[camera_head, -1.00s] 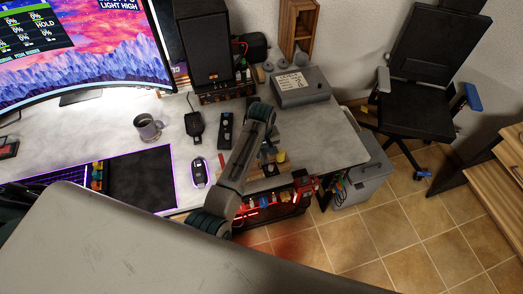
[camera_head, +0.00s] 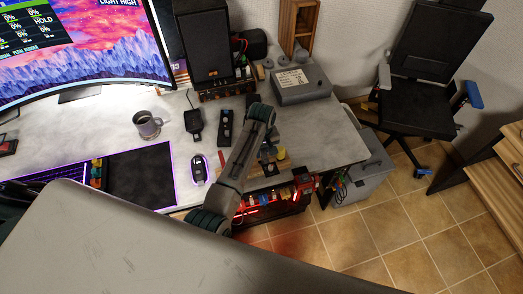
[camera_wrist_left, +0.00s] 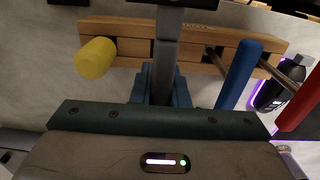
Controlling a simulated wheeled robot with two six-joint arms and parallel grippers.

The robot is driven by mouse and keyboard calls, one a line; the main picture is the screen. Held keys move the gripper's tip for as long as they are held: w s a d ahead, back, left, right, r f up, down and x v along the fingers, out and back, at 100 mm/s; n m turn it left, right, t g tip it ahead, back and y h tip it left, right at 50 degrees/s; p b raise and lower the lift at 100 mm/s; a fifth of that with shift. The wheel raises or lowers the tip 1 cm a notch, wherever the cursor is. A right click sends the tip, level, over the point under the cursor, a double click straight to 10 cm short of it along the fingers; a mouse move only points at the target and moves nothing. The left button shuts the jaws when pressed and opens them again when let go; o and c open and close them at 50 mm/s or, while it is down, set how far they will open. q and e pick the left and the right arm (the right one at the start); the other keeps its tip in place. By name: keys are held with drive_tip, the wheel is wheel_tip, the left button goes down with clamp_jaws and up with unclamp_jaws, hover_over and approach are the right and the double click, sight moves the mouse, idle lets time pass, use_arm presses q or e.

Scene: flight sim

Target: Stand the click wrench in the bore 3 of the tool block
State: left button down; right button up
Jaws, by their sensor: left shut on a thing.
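The tool block (camera_wrist_left: 120,47) is a long pale wooden bar that lies across the upper part of the left wrist view. My left gripper (camera_wrist_left: 163,92) is shut on the click wrench (camera_wrist_left: 167,55), a grey bar that runs up the middle of that view and crosses in front of the block. I cannot tell whether the wrench's end is inside a bore or above it; bore 3 is not clearly seen. In the head view my left gripper (camera_head: 267,153) is over the desk's front right part, small and partly hidden by its arm. My right gripper is not in view.
A yellow handle (camera_wrist_left: 96,58) stands at the block's left end, blue (camera_wrist_left: 239,75) and red (camera_wrist_left: 300,102) handles at its right. On the desk are a mouse (camera_head: 199,170), a mug (camera_head: 147,125) and a grey box (camera_head: 300,83). Bare desk (camera_head: 335,135) lies right of the gripper.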

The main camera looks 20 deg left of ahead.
use_arm(q)
drive_tip(key=shift+r, duration=0.1)
drive_tip(key=shift+r+p, duration=0.95)
drive_tip(key=shift+r, duration=2.5)
drive_tip(key=shift+f, duration=0.1)
drive_tip(key=shift+f+b, duration=0.35)
drive_tip(key=shift+f, duration=0.6)
drive_tip(key=shift+f+b, duration=0.8)
drive_tip(key=shift+f, duration=1.75)
